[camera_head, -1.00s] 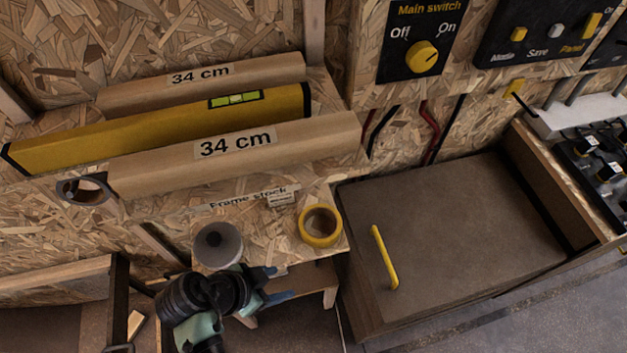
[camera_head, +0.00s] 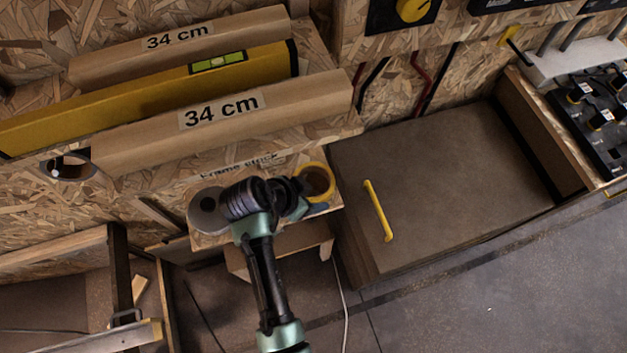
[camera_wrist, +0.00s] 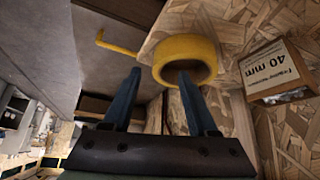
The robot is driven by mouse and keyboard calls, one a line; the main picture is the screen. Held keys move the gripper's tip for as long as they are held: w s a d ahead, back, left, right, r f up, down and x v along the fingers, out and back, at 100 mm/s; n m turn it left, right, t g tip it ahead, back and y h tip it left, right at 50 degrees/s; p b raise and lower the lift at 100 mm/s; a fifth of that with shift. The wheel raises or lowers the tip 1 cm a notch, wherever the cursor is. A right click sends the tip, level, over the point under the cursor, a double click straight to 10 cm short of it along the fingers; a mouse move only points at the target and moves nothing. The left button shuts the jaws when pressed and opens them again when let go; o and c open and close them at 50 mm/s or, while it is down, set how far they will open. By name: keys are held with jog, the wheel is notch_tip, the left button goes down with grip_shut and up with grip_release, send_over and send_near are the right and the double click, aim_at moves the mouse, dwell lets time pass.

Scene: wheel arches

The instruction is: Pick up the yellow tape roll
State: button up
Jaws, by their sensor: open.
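The yellow tape roll (camera_head: 319,181) lies on the small wooden shelf under the timber pieces, near the shelf's right corner. My gripper (camera_head: 304,195) is at the shelf's front edge and hides part of the roll in the head view. In the wrist view the roll (camera_wrist: 185,59) sits just beyond the fingertips. My gripper (camera_wrist: 162,88) has its two blue fingers apart with nothing held between them. The right finger's tip overlaps the roll's near rim in the picture; I cannot tell whether they touch.
A grey roll (camera_head: 208,211) lies left of my gripper. A block marked 40 mm (camera_wrist: 271,72) stands close beside the tape. A timber piece (camera_head: 220,118) and yellow level (camera_head: 150,95) lie above. A brown cabinet (camera_head: 450,170) with a yellow handle (camera_head: 378,211) is to the right.

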aim_at(325, 193)
jog(key=x, duration=0.5)
jog(key=shift+w+d, duration=0.4)
jog(key=shift+w, duration=0.05)
grip_shut()
